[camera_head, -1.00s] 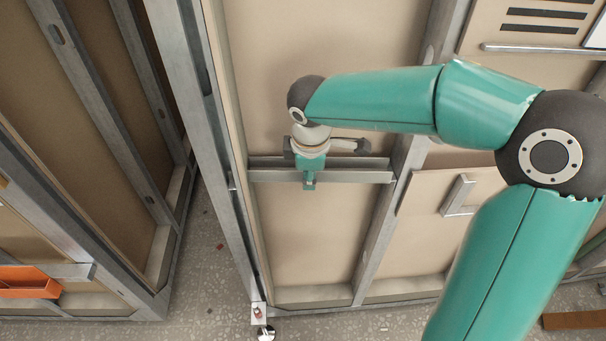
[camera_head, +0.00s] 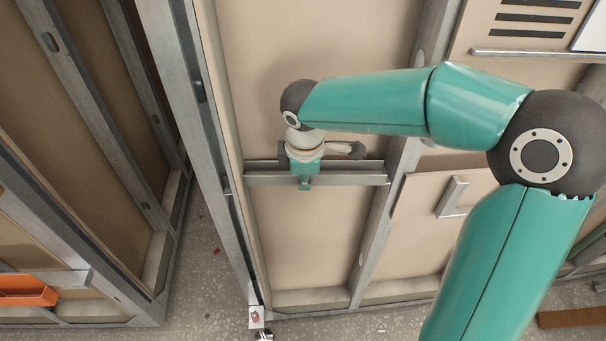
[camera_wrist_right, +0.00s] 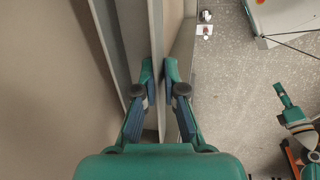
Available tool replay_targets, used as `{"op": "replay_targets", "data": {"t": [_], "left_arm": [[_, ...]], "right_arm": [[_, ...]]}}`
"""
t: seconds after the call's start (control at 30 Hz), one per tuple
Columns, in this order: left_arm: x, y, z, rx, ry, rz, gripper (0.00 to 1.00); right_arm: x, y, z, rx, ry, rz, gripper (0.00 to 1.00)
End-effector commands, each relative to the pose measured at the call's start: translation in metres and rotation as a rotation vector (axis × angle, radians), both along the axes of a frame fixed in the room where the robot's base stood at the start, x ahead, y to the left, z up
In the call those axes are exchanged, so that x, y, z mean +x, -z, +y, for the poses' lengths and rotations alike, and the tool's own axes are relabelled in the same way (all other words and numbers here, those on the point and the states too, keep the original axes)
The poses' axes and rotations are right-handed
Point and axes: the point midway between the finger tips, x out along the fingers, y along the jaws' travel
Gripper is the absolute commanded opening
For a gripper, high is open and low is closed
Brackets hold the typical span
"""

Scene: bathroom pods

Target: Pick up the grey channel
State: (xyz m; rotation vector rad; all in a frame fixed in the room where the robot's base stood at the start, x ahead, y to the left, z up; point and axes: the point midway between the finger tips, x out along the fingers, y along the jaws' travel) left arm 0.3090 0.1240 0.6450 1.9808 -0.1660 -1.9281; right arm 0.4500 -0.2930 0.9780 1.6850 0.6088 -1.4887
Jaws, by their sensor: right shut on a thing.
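The grey channel (camera_head: 347,178) is a long metal profile lying level across the beige panel, between two upright metal studs in the head view. My right gripper (camera_head: 304,184) is at the channel, left of its middle. In the right wrist view the channel (camera_wrist_right: 157,35) runs up the picture as a thin-edged profile. The two fingers of my right gripper (camera_wrist_right: 160,80) are shut on its wall, one on each side. My gripper hides part of the channel in the head view. My left gripper is not in view.
A metal stud (camera_head: 385,205) stands close to the channel's right end, and the frame's left upright (camera_head: 212,130) is near its left end. A smaller bracket (camera_head: 452,197) is on a panel to the right. An orange tray (camera_head: 25,291) is at lower left.

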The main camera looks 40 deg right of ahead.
Motion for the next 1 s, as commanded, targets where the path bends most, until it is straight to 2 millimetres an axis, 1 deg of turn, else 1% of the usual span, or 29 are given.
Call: {"op": "replay_targets", "data": {"t": [0.03, 0.6, 0.7, 1.0], "left_arm": [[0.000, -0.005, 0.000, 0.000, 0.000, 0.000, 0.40], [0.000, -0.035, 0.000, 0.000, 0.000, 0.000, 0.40], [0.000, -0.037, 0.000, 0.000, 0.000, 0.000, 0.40], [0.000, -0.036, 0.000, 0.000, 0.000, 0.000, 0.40]], "right_arm": [[-0.001, -0.004, -0.001, -0.002, 0.001, 0.007, 0.00], [0.002, -0.043, -0.001, -0.002, 0.003, -0.011, 0.00], [0.002, -0.046, -0.001, -0.003, 0.003, -0.012, 0.00], [0.002, -0.046, -0.001, -0.002, 0.004, -0.013, 0.00]]}}
